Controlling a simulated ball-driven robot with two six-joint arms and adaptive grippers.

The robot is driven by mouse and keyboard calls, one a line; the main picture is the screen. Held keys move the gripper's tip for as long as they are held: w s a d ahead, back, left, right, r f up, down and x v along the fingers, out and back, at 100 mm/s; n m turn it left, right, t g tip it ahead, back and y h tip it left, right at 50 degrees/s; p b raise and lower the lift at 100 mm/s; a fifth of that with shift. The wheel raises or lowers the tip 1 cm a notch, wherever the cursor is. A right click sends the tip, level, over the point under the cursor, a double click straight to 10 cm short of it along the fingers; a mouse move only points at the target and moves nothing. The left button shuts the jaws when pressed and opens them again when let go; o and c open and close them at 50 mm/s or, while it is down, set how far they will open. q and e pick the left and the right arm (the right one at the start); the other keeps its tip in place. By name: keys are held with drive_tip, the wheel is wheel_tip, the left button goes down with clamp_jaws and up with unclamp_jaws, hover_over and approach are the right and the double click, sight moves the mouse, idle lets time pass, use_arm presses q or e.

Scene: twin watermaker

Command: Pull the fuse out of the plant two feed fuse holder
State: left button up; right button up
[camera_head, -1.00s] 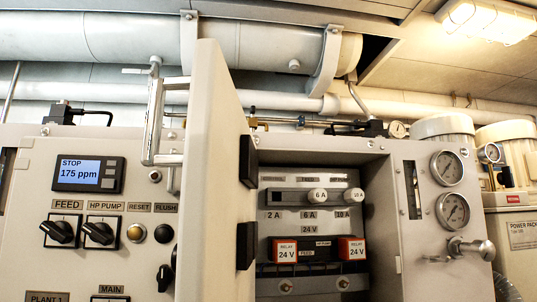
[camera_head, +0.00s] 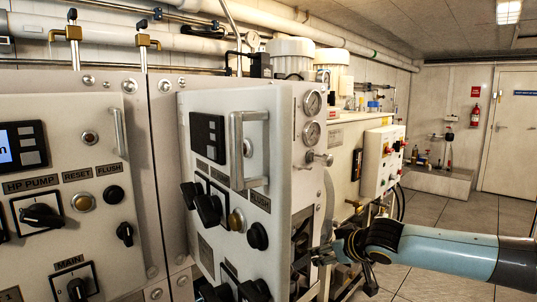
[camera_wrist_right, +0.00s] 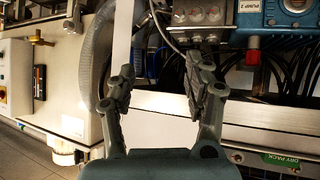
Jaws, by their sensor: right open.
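The feed fuse holder and its fuse are not visible now. In the head view, the tilted grey front panel with a bar handle (camera_head: 250,150), a display and knobs stands out and hides what lies behind it. My right gripper (camera_head: 328,252) is at the lower right of this panel, below the pressure gauges (camera_head: 312,118). In the right wrist view, the right gripper (camera_wrist_right: 163,85) has its two fingers spread, with nothing held between them. My left gripper is not in view.
Another control panel (camera_head: 60,190) with a display and switches is at the left. A white box with switches (camera_head: 383,160) stands beyond the gauges. Tiled floor (camera_head: 440,205) is free at the right. Dark cables (camera_wrist_right: 285,75) hang behind the fingers in the wrist view.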

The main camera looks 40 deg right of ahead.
drive_tip(key=w+a+r+t+y+p, duration=0.1)
drive_tip(key=w+a+r+p, duration=0.1)
drive_tip(key=r, duration=0.6)
drive_tip(key=w+a+r+t+p, duration=0.1)
drive_tip(key=w+a+r, duration=0.15)
drive_tip(key=r, duration=0.65)
drive_tip(key=s+a+r+n+t+y+p, duration=0.1)
drive_tip(key=a+r+y+p, duration=0.15)
drive_tip(key=a+r, duration=0.6)
drive_tip(key=s+a+r+n+y+p, duration=0.1)
drive_tip(key=s+a+r+n+p, duration=0.3)
drive_tip(key=r, duration=0.7)
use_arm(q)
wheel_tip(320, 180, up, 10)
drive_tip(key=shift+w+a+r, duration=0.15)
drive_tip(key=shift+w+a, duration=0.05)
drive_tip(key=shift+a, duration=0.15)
use_arm(e)
drive_tip(key=w+a+f+m, duration=0.2)
drive_tip(key=w+f, duration=0.2)
drive_tip(key=w, duration=0.8)
drive_tip(key=shift+f, duration=0.2)
drive_tip(key=shift+w, duration=0.1)
clamp_jaws()
